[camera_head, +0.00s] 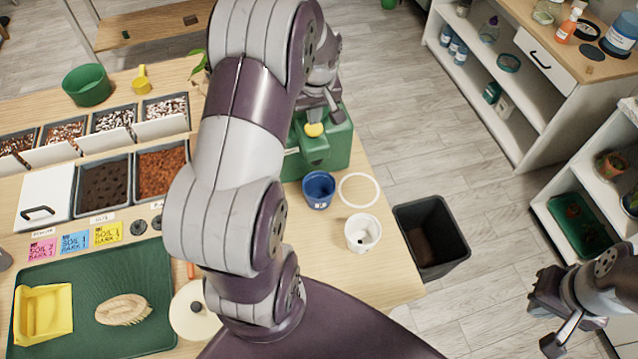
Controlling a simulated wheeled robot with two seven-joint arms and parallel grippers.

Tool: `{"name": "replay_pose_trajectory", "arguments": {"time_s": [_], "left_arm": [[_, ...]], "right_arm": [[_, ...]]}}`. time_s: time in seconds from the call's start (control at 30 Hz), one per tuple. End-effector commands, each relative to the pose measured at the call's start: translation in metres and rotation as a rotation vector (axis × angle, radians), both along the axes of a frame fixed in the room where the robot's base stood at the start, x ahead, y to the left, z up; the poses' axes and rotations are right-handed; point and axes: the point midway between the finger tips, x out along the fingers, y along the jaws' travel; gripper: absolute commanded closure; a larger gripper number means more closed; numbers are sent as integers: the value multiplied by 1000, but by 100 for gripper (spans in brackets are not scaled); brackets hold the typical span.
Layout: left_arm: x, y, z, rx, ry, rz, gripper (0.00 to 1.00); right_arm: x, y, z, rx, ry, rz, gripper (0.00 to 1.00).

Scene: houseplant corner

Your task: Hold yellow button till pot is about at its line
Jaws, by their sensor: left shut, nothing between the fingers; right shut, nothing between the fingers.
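A green dispenser (336,152) stands at the table's far right edge, partly hidden behind my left arm. Its round yellow button (313,130) faces up. My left gripper (327,112) is shut and empty, with its tips right over or at the button; I cannot tell whether they touch it. A blue pot (318,203) stands in front of the dispenser. Its fill level and any line inside are too small to make out. A white pot (361,246) stands nearer, with a small dark mark. My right gripper (562,335) is shut and empty, low at the right, away from the table.
A white ring (342,190) lies on the table right of the blue pot. A dark bin (446,232) stands on the floor beside the table. Soil bins (103,187), a green tray (150,262) and a brush (122,310) fill the left side. My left arm crosses the middle.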

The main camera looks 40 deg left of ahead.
Motion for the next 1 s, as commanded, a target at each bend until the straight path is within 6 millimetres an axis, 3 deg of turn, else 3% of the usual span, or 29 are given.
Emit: {"name": "replay_pose_trajectory", "arguments": {"time_s": [0.77, 1.0], "left_arm": [[0, 0, -30, -1, 1, 0, 100], [0, 0, -29, 0, 1, 0, 100]], "right_arm": [[0, 0, -22, 0, 0, 0, 100], [0, 0, -20, 0, 0, 0, 100]]}}
